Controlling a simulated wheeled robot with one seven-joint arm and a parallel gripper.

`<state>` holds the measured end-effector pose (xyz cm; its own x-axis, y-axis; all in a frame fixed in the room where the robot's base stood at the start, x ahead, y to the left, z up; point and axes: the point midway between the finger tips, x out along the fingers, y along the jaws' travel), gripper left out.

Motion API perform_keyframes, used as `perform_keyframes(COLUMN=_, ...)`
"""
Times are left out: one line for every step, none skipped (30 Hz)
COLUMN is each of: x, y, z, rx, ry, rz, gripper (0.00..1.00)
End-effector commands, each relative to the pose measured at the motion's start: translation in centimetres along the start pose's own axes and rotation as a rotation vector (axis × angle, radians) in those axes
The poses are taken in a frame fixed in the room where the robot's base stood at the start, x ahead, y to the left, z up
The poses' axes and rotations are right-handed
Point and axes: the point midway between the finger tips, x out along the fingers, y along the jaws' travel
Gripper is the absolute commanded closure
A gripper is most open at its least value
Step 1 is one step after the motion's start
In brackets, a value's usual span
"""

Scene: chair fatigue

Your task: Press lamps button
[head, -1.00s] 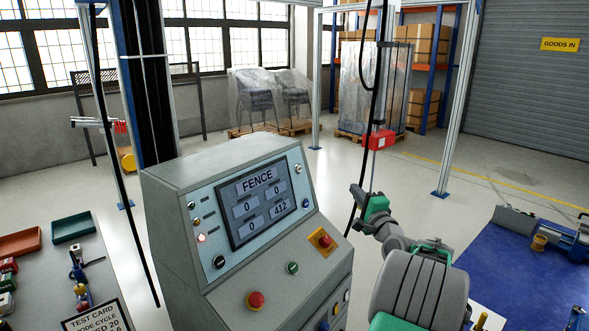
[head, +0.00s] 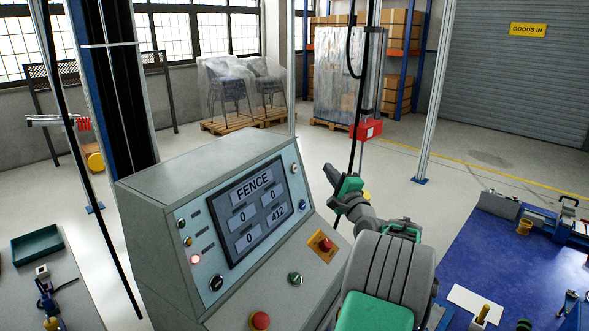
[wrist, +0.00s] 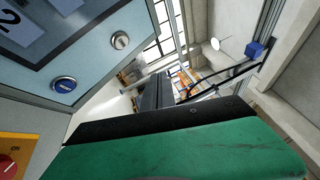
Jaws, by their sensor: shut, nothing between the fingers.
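The grey console (head: 190,165) has a screen reading FENCE. A green button (head: 295,279) is on the sloped front. Their labels are too small to read, so I cannot tell which is the lamps button. My gripper (head: 332,190) is shut and empty, right of the console and apart from it. In the wrist view, the white button (wrist: 120,40) and blue button (wrist: 64,84) show beyond my gripper.
A red knob on a yellow plate (head: 325,245) and a red mushroom button (head: 260,320) sit on the console's slope. A red box (head: 367,130) hangs on a cable behind my gripper. A blue-topped bench (head: 490,255) stands at right.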

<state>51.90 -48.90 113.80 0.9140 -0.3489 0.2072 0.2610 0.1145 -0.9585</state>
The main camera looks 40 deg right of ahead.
Motion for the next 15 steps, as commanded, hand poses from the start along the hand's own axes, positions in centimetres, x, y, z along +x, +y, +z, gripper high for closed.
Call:
perform_keyframes(x=0.2, y=0.1, z=0.1, rx=0.001, ry=0.000, rz=0.000, gripper=1.00)
perform_keyframes(x=0.3, y=0.2, z=0.2, rx=0.000, ry=0.000, rz=0.000, gripper=1.00)
perform_keyframes(x=0.6, y=0.3, z=0.4, rx=0.000, ry=0.001, rz=0.000, gripper=1.00)
perform_keyframes(x=0.8, y=0.5, z=0.6, rx=0.001, ry=0.001, rz=0.000, gripper=1.00)
perform_keyframes(x=1.1, y=0.7, z=0.8, rx=0.001, ry=0.000, rz=0.001, gripper=1.00)
perform_keyframes(x=1.5, y=1.0, z=1.1, rx=0.001, ry=0.000, rz=0.002, gripper=1.00)
perform_keyframes(x=1.8, y=1.2, z=1.2, rx=0.001, ry=0.001, rz=0.002, gripper=1.00)
perform_keyframes(x=2.1, y=1.4, z=1.5, rx=0.001, ry=0.001, rz=0.001, gripper=1.00)
perform_keyframes(x=2.5, y=1.7, z=1.8, rx=0.001, ry=0.001, rz=0.000, gripper=1.00)
perform_keyframes(x=2.8, y=1.9, z=1.9, rx=0.000, ry=0.002, rz=0.001, gripper=1.00)
perform_keyframes(x=3.1, y=2.1, z=2.2, rx=0.001, ry=0.002, rz=0.001, gripper=1.00)
perform_keyframes(x=3.5, y=2.5, z=2.5, rx=0.002, ry=0.002, rz=0.001, gripper=1.00)
perform_keyframes(x=3.8, y=2.7, z=2.7, rx=0.001, ry=0.003, rz=0.001, gripper=1.00)
perform_keyframes(x=4.1, y=2.9, z=2.9, rx=0.001, ry=0.003, rz=0.000, gripper=1.00)
perform_keyframes(x=4.5, y=3.2, z=3.1, rx=0.001, ry=0.003, rz=0.000, gripper=1.00)
